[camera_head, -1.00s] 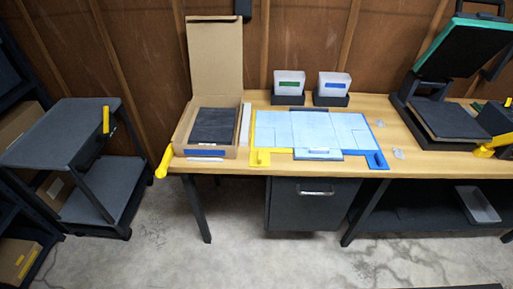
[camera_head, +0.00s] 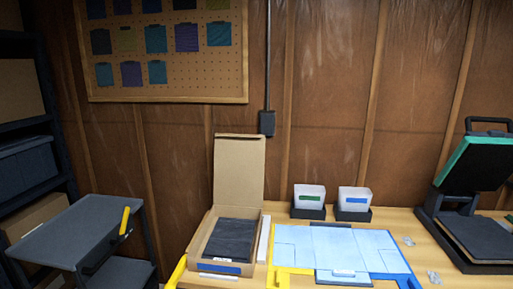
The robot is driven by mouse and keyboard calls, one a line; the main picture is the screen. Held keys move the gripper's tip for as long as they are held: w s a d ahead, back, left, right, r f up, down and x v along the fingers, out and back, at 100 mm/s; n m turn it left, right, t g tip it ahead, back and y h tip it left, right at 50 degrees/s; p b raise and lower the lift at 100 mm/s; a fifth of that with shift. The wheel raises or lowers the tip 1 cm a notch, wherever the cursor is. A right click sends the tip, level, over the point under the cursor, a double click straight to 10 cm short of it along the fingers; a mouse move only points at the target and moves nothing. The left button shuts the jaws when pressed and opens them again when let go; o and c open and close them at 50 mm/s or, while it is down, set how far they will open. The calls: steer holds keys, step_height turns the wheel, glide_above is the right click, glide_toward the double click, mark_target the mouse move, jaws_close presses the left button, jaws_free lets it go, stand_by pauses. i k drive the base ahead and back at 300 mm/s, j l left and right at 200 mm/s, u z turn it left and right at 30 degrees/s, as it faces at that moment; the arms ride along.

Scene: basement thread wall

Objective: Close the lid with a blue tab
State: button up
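A cardboard box (camera_head: 204,247) stands on the wooden table with its lid (camera_head: 238,168) raised upright at the back. A dark folded item (camera_head: 230,239) lies inside it. A blue strip (camera_head: 219,268) shows on the box's front edge. I see no tab on the lid itself at this size. At the right, a heat press has its green-edged top plate (camera_head: 473,160) raised over a dark lower pad (camera_head: 480,236). My gripper is not in view.
A light blue folding board (camera_head: 330,248) with yellow and blue edges lies right of the box. A grey cart (camera_head: 65,230) stands at the left.

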mark_target(239, 167)
steer(key=i+j, duration=0.65)
steer(key=i, duration=0.2)
steer(key=i+j, duration=0.1)
steer(key=j, duration=0.3)
steer(key=i+j, duration=0.15)
steer(key=j, duration=0.2)
steer(key=i+j, duration=0.1)
steer(key=j, duration=0.3)
steer(key=i+j+z, duration=0.1)
steer(key=j, duration=0.25)
steer(key=i+j, duration=0.15)
steer(key=j, duration=0.25)
steer(key=i+j, duration=0.1)
steer(key=j, duration=1.25)
